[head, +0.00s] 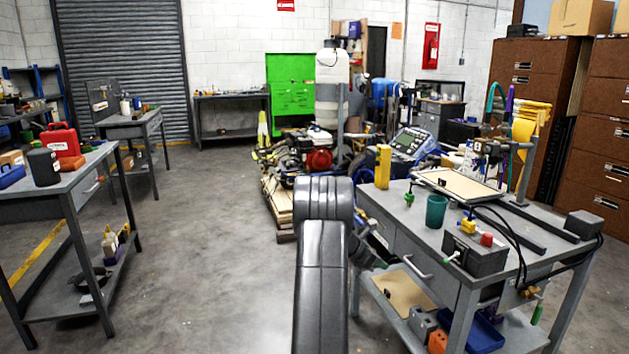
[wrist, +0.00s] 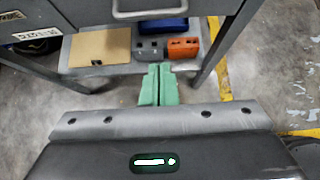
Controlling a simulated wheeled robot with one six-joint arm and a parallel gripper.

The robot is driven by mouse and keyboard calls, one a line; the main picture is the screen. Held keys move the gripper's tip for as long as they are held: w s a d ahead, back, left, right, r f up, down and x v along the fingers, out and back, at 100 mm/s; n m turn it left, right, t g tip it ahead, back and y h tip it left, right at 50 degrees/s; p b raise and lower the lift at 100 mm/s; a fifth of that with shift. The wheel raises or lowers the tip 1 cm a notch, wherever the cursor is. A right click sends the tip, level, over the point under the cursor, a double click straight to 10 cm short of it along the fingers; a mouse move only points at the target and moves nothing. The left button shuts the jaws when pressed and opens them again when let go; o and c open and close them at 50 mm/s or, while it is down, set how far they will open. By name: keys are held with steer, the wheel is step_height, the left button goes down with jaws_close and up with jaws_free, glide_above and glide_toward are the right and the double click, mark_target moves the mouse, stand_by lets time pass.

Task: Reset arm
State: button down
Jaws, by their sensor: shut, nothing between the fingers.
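My gripper (wrist: 159,72) shows in the wrist view as two green fingers shut together with nothing between them. It points toward the lower shelf (wrist: 100,87) of the grey workbench and is in front of it. In the head view my dark arm rises in the lower middle, just left of the workbench (head: 465,290). The fingers cannot be made out clearly in the head view.
On the lower shelf are a tan board (wrist: 100,48), a grey block (wrist: 148,48), an orange block (wrist: 183,47) and a blue bin (wrist: 163,26). The bench top holds a green cup (head: 436,211). Another table (head: 75,180) stands left. Open floor (head: 200,240) lies between.

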steer(key=w+d+f, duration=0.3)
steer(key=d+f, duration=0.2)
steer(key=d, duration=0.6)
steer(key=s+a+b, duration=0.1)
steer(key=s+a, duration=0.2)
steer(key=a, duration=0.8)
steer(key=s+a+b, duration=0.1)
steer(key=s+a, duration=0.2)
steer(key=a, duration=0.8)
steer(key=s+a+b, duration=0.2)
steer(key=s+a, duration=0.2)
steer(key=a, duration=0.7)
steer(key=shift+a+f, duration=0.2)
steer(key=shift+a, duration=0.1)
steer(key=shift+s+r, duration=0.1)
steer(key=shift+s, duration=0.1)
